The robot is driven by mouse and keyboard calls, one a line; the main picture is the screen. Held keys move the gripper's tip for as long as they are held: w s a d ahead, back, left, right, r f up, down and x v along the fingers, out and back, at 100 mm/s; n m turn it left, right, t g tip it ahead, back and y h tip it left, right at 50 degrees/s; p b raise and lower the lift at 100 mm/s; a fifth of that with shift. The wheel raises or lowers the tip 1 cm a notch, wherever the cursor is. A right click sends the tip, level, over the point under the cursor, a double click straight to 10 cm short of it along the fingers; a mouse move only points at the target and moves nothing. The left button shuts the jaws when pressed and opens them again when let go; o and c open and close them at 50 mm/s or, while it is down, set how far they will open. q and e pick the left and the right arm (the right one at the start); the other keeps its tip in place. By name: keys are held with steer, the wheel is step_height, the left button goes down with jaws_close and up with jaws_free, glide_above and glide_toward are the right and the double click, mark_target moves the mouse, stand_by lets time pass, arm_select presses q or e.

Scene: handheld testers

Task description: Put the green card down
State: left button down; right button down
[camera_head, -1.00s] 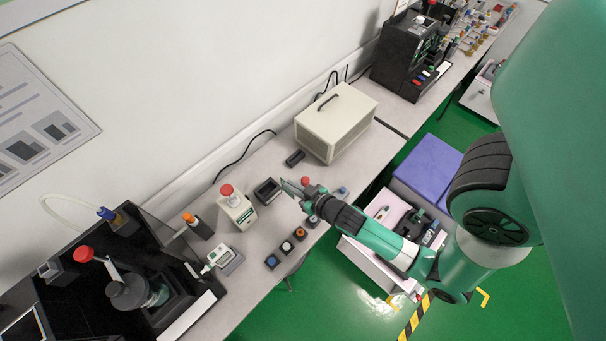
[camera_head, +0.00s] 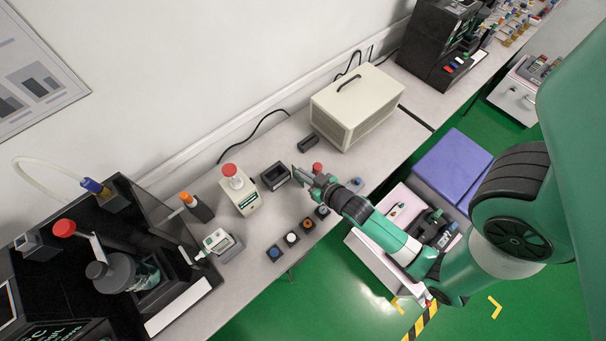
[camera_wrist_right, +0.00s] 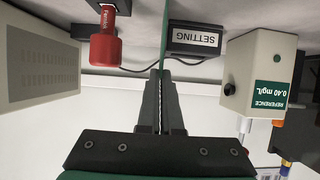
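The green card (camera_wrist_right: 164,35) shows nearly edge-on in the right wrist view, as a thin upright strip. My right gripper (camera_wrist_right: 160,98) is shut on it. In the head view, the card (camera_head: 297,174) stands out from the tips of my right gripper (camera_head: 310,180), above the bench. Just left of it is a small black open-topped holder (camera_head: 275,176). In the wrist view, a black block labelled SETTING (camera_wrist_right: 194,38) is close to the right of the card. I cannot tell whether the card touches anything below. My left gripper is not in view.
A red-topped piece (camera_wrist_right: 105,45) is left of the card in the wrist view. A white REFERENCE tester (camera_head: 240,192) with a red knob is left of the holder. A beige box (camera_head: 357,105) stands behind. Several small round-topped blocks (camera_head: 291,238) line the bench's front edge.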

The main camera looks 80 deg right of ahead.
steer(key=shift+f, duration=0.2)
steer(key=c, duration=1.1)
jaws_free()
steer(key=shift+r, duration=0.15)
steer(key=shift+s+a+r, duration=0.15)
steer(key=shift+r, duration=0.05)
steer(key=v, duration=1.1)
steer(key=shift+s+a, duration=0.1)
steer(key=shift+s, duration=0.2)
